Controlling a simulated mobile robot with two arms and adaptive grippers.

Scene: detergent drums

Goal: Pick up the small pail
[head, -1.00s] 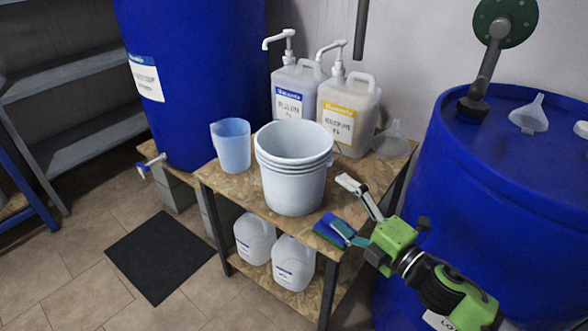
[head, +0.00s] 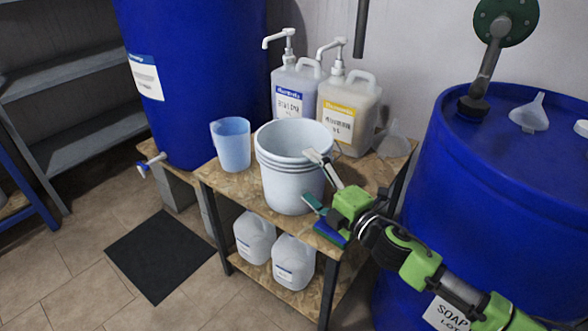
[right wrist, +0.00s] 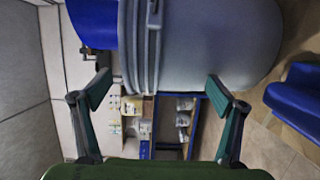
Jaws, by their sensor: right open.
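The small pail (head: 283,184) is a white ribbed bucket. It stands upright and open at the top on the wooden bench (head: 228,191). My right gripper (head: 312,181) is open at the pail's right side. One fingertip shows near the rim and the other lower by the wall; I cannot tell whether they touch. In the right wrist view the pail (right wrist: 205,45) fills the top, just beyond the open, empty fingertips of my right gripper (right wrist: 157,88). My left gripper is not in view.
A blue measuring jug (head: 231,147) stands left of the pail. Two pump canisters (head: 297,92) (head: 347,112) stand behind it. A blue sponge (head: 330,234) lies under my right gripper. A blue drum (head: 495,200) stands close on the right.

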